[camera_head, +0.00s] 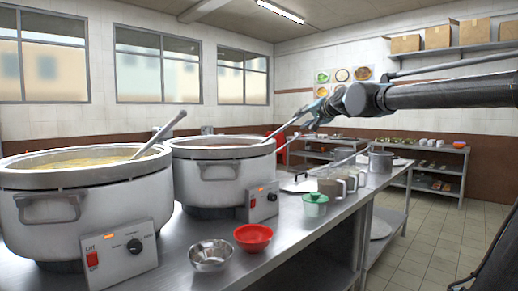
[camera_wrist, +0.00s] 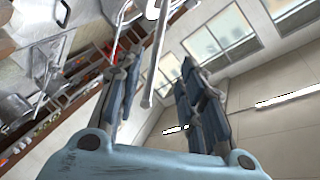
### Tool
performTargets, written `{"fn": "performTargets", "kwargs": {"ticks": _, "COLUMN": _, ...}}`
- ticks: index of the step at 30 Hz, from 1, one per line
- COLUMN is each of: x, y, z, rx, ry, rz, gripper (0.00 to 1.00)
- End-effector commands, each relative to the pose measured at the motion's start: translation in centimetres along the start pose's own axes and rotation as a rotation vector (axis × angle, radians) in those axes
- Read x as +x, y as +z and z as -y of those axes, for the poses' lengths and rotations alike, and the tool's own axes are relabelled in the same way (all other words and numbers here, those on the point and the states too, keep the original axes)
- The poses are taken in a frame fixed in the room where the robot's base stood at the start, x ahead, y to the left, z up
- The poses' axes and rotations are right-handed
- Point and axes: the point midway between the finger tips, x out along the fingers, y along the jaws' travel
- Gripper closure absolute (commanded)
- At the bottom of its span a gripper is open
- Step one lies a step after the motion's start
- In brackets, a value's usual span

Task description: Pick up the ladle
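A ladle handle (camera_head: 286,125) rises at a slant from the second stockpot (camera_head: 222,171), its top beside my gripper (camera_head: 310,119). In the wrist view a long pale handle (camera_wrist: 157,52) reaches down between the two blue-grey fingers of my gripper (camera_wrist: 163,62). The fingers are apart, with gaps seen on both sides of the handle. Its bowl is hidden inside the pot. Another ladle (camera_head: 160,134) leans in the left stockpot (camera_head: 80,204), its handle pointing up and right.
The steel counter (camera_head: 196,252) holds a red bowl (camera_head: 253,238), a metal bowl (camera_head: 210,256), a green-lidded jar (camera_head: 314,204), glass jugs (camera_head: 337,183) and a lid (camera_head: 298,183). Shelves (camera_head: 436,165) stand at the back wall. Floor (camera_head: 440,240) at right is clear.

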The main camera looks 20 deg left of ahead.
Motion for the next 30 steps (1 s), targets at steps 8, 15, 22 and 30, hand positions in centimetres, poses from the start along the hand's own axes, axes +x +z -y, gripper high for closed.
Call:
{"fn": "performTargets", "kwargs": {"ticks": 8, "x": 3.9, "y": 0.0, "z": -0.1, "rx": 0.0, "ry": 0.001, "rz": 0.0, "gripper": 0.64}}
{"fn": "performTargets", "kwargs": {"ticks": 15, "x": 7.1, "y": 0.0, "z": -0.1, "rx": -0.001, "ry": 0.001, "rz": 0.0, "gripper": 0.64}}
{"fn": "performTargets", "kwargs": {"ticks": 22, "x": 9.5, "y": 0.0, "z": -0.2, "rx": -0.001, "ry": 0.002, "rz": 0.0, "gripper": 0.64}}
{"fn": "performTargets", "kwargs": {"ticks": 30, "x": 10.8, "y": 0.1, "z": -0.2, "rx": -0.001, "ry": 0.002, "rz": 0.0, "gripper": 0.64}}
